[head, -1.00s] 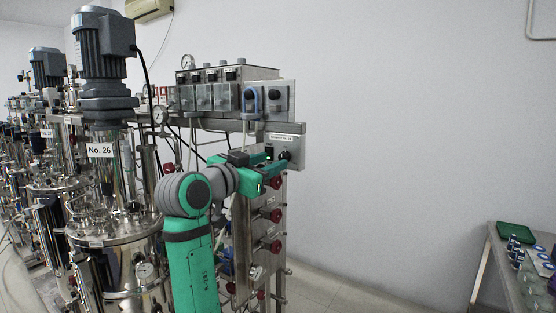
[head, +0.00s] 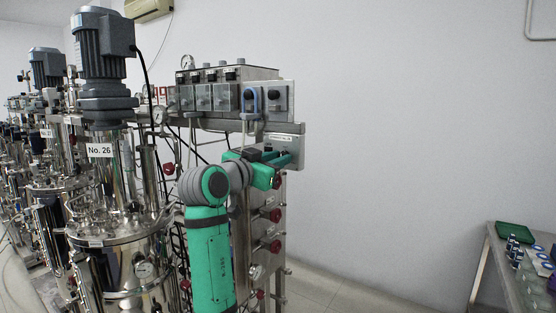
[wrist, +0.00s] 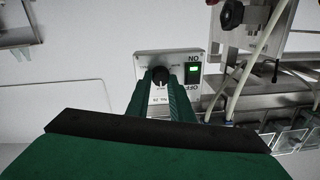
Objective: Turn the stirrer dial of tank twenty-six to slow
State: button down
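The stirrer control box (head: 289,141) of tank twenty-six is a light box on the skid's right end. In the wrist view the box (wrist: 180,60) appears upside down, with a label that seems to read No. 26. Its black dial (wrist: 160,76) shows between my finger tips. A green-lit ON/OFF switch (wrist: 193,71) sits beside it. My gripper (head: 287,161) is at the box's front; in the wrist view its two green fingers (wrist: 160,88) stand apart, one on each side of the dial. I cannot tell whether they touch it. The dial is hidden in the head view.
Tank No. 26 (head: 115,240) with its grey motor (head: 103,45) stands left of my arm. Above the box is a row of covered controls (head: 222,97). Red-handled valves (head: 275,215) line the panel below. A side table (head: 488,270) stands at the right, with clear floor between.

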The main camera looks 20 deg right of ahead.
jog(key=shift+n, duration=0.3)
jog(key=n, duration=1.1)
jog(key=n+g, duration=0.1)
jog(key=n, duration=1)
jog(key=shift+w+f+n, duration=0.2)
jog(key=shift+n, duration=0.1)
jog(key=shift+a, duration=0.1)
dwell(0.3)
jog(key=c, duration=1.6)
grip_release()
jog(key=shift+o, duration=0.2)
jog(key=v, duration=1)
jog(key=shift+s+a, duration=0.2)
jog(key=shift+a, duration=0.15)
